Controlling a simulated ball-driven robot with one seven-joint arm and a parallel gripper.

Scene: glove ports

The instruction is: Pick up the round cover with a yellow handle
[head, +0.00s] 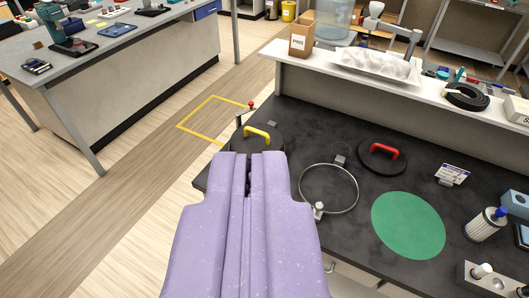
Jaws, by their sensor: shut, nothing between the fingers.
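The round dark cover with a yellow handle (257,135) lies at the left end of the black bench top. The yellow handle stands up on it, just beyond my fingertips in the picture. My gripper (250,155) is lilac and shut, with nothing between its fingers. It hides the near part of the cover. I cannot tell how far above the cover my fingertips are.
A similar round cover with a red handle (381,155) lies to the right. A metal clamp ring (329,188) and a green disc (408,225) lie on the black bench (312,125). A bottle (486,224) and blocks stand at the right. A raised white shelf (420,92) runs behind.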

